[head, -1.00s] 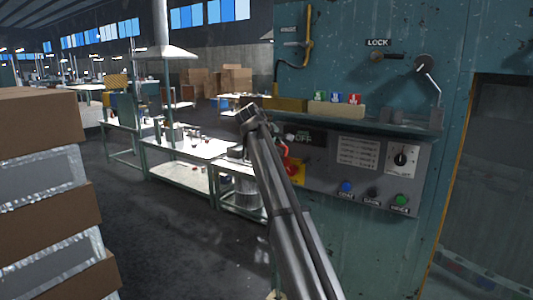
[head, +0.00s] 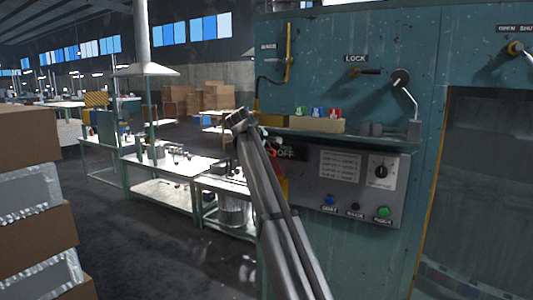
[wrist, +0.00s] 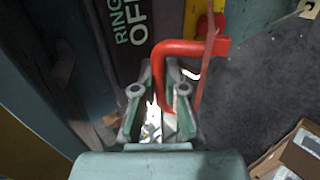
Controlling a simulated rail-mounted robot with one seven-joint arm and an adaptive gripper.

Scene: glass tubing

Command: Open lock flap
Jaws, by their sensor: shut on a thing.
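The word LOCK (head: 356,58) is on the teal machine. Below it is a small lever with a dark end (head: 370,72), and to its right a round dark knob with a pale bent arm (head: 401,78). I cannot tell which part is the flap. In the wrist view, my gripper (wrist: 160,105) is shut on a bent red handle (wrist: 190,48), whose lower end goes down between the fingers. The handle is beside a dark sign reading RING OFF (wrist: 130,25). In the head view, my arm hides the gripper, well below and left of the LOCK parts.
Below is a grey panel with buttons and a dial (head: 381,171). Workbenches (head: 170,165) stand behind to the left. Stacked boxes (head: 25,135) fill the left edge.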

